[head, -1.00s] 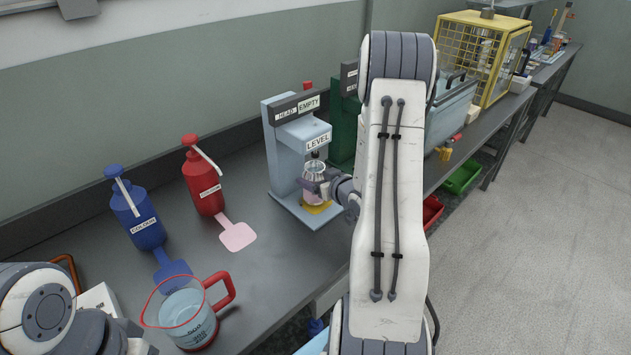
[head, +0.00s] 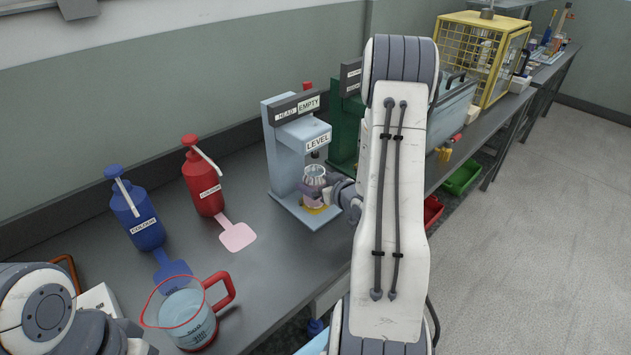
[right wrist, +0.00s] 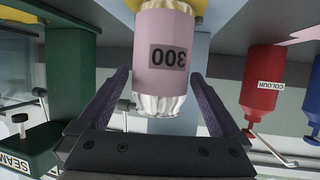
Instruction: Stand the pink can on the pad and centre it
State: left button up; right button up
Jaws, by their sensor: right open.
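The pink can (head: 311,196) has a silver crimped top and stands upright under the head of the pale blue levelling machine. In the right wrist view the can (right wrist: 165,40) appears upside down with its "300" label facing me. The yellow pad (right wrist: 201,10) is at the can's base; in the head view little of the pad shows. I cannot tell how well the can is centred. My right gripper (right wrist: 160,80) is open, its fingers either side of the can with gaps showing. It reaches in from the right in the head view (head: 328,190). My left gripper is out of view.
The machine (head: 283,160) reads "LEVEL" and "HEAD EMPTY". A green machine (head: 345,125) stands close behind it. A red bottle (head: 204,185), a blue bottle (head: 138,215) and a jug of liquid (head: 188,315) stand left and nearer.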

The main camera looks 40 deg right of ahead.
jog(key=p+v, duration=1)
jog(key=v, duration=0.1)
jog(key=w+a+r+n+g+y, duration=0.1)
jog(key=w+a+n+g+y, duration=0.1)
jog(key=w+a+n+g, duration=0.35)
jog(key=s+a+r+g, duration=0.1)
jog(key=a+r, duration=0.2)
jog(key=a, duration=0.6)
jog(key=s+a+r+g, duration=0.15)
jog(key=a+r, duration=0.25)
jog(key=a, duration=0.5)
jog(key=s+a+r+n+g, duration=0.1)
jog(key=s+a+r+g, duration=0.1)
jog(key=s+a, duration=0.4)
jog(key=s+a+r+n+g, duration=0.2)
jog(key=s+a+r, duration=0.3)
jog(key=s, duration=0.9)
jog(key=shift+a+r+g+y, duration=0.3)
jog(key=shift+a+g, duration=0.4)
jog(key=shift+a, duration=0.3)
